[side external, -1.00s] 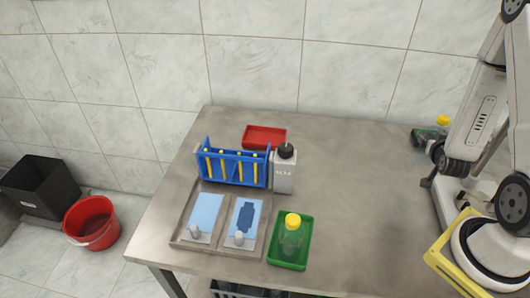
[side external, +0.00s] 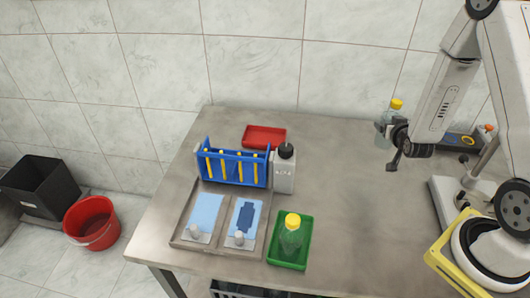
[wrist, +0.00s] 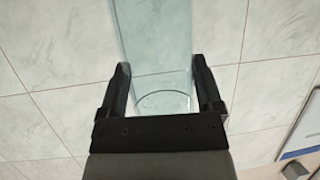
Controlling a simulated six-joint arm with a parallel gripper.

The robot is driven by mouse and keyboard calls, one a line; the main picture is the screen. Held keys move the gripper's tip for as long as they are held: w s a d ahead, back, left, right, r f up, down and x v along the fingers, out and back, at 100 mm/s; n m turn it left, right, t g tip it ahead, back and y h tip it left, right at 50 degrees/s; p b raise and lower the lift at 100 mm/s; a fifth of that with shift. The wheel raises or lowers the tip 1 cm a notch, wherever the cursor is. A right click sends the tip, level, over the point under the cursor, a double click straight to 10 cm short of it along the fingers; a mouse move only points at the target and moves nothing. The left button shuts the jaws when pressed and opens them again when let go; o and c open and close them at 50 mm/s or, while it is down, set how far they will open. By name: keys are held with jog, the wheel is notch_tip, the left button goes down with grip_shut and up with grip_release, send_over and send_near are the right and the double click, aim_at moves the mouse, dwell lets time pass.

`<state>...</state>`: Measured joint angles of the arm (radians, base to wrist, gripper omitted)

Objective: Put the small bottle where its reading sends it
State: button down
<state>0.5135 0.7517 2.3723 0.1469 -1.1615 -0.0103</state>
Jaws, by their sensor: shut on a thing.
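My gripper (side external: 386,127) is shut on a small clear bottle with a yellow cap (side external: 397,104), held upright above the back right of the table. In the wrist view the clear bottle (wrist: 160,40) sits between both fingers of my gripper (wrist: 160,68). A green tray (side external: 275,262) at the front holds a similar yellow-capped bottle (side external: 291,238) with greenish contents. An empty red tray (side external: 264,131) lies at the back. A dark and blue device with a yellow ring (side external: 460,139) lies at the right; no reading is legible.
A blue rack (side external: 232,178) with yellow sticks stands beside a white black-topped bottle (side external: 284,172). A metal tray (side external: 181,238) with two light-blue panels is in front. The table's middle right is clear. A red bucket (side external: 92,225) and black bin (side external: 42,190) stand on the floor.

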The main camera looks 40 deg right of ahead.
jog(key=w+a+r+n+t+y, duration=0.2)
jog(key=w+a+n+y, duration=0.3)
jog(key=w+a, duration=1.1)
jog(key=a+r+y, duration=0.1)
jog(key=a, duration=0.2)
jog(key=shift+a+t, duration=0.3)
jog(key=shift+a, duration=0.1)
jog(key=w+f, duration=0.9)
jog(key=w, duration=0.4)
jog(key=shift+w+d, duration=0.15)
jog(key=shift+d, duration=0.3)
jog(key=shift+f, duration=0.1)
